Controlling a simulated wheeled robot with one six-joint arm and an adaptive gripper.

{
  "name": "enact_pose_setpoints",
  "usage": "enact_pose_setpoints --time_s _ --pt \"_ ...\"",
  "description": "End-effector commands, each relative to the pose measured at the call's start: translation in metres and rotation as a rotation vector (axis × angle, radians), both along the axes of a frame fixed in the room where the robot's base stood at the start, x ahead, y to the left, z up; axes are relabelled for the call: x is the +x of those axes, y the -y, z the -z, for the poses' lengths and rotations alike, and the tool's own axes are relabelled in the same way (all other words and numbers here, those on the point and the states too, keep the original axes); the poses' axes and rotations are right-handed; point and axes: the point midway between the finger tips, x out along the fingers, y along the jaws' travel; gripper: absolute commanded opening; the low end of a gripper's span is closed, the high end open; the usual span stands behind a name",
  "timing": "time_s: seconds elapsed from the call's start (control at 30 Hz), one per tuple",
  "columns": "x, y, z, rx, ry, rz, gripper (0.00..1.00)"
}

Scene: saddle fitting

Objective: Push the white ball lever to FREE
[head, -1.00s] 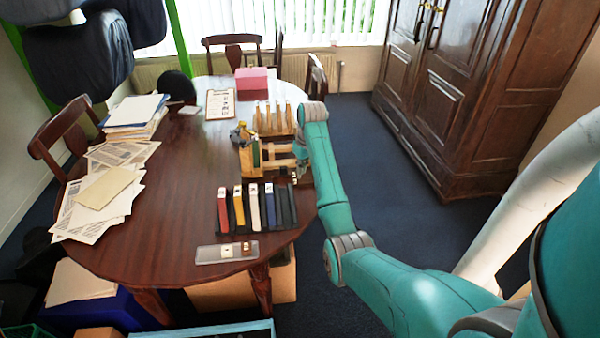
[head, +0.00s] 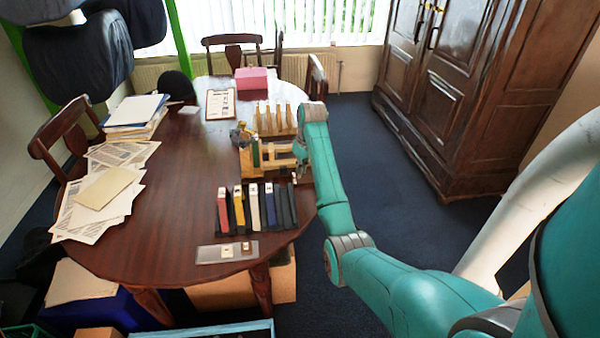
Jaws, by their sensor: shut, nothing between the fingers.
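A wooden saddle fixture (head: 277,148) stands at the right edge of the dark table, with a dark green upright piece (head: 256,154) at its left side. My gripper (head: 299,168) is shut and empty at the fixture's right end, small and partly covered by my teal wrist. I cannot tell whether it touches the fixture. The white ball lever and any FREE marking are too small or hidden to make out.
Several coloured upright blocks (head: 254,207) stand in front of the fixture, and wooden pegs (head: 275,118) behind it. A small plate (head: 210,254) lies at the table's near edge. Papers (head: 105,190) cover the left side. The table's middle (head: 180,190) is clear.

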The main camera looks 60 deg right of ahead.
Motion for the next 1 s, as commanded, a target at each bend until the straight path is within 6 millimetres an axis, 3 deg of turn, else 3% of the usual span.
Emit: enact_pose_setpoints --time_s 1.0 --pt "0.000 0.000 0.012 0.000 -0.001 0.000 0.00"
